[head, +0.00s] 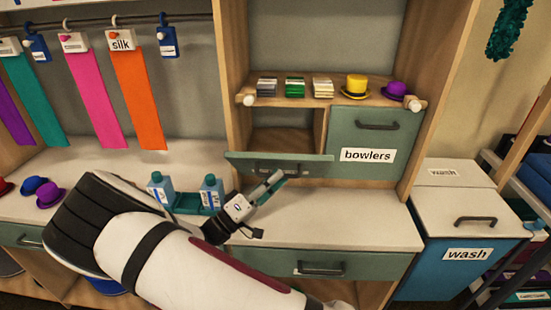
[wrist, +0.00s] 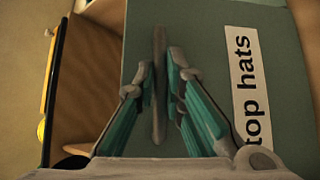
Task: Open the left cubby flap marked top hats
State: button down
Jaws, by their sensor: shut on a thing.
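The left cubby flap (head: 240,158) is green and tilted outward at the top, with the dark cubby opening (head: 283,138) showing above and behind it. In the wrist view the flap (wrist: 205,40) carries a white label (wrist: 246,95) reading "top hats". Its grey bar handle (wrist: 159,110) runs between my fingers. My gripper (head: 272,183) is in front of the flap and shut on that handle; the fingers also show in the wrist view (wrist: 161,78). The head view hides the label and most of the handle.
The right flap (head: 375,140), marked bowlers, is shut. Above are stacked cards, a yellow hat (head: 355,85) and a purple hat (head: 395,89). Below is a pale counter (head: 350,222) with blue bottles (head: 161,186) beside my arm. A wash bin (head: 465,225) stands right.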

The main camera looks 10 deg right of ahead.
jog(key=shift+m+g+h, duration=0.3)
jog(key=shift+m+h, duration=0.3)
jog(key=shift+m, duration=0.1)
jog(key=shift+s+a+f+b, duration=0.2)
jog(key=shift+s+f+b, duration=0.35)
jog(key=shift+f, duration=1.15)
jog(key=shift+s+a+f+b, duration=0.2)
jog(key=shift+s+f+b, duration=0.3)
jog(key=shift+f, duration=1.2)
jog(key=shift+s+a+f+b, duration=0.2)
jog(key=shift+s+f+b, duration=0.3)
jog(key=shift+f, duration=1.2)
jog(key=c, duration=1.7)
grip_release()
jog(key=shift+w+d+f, duration=0.1)
jog(key=shift+d, duration=0.05)
jog(key=shift+o, duration=0.2)
jog(key=shift+s+a, duration=0.2)
jog(key=v, duration=1.1)
jog(key=shift+a+f, duration=0.2)
jog(key=shift+a, duration=0.05)
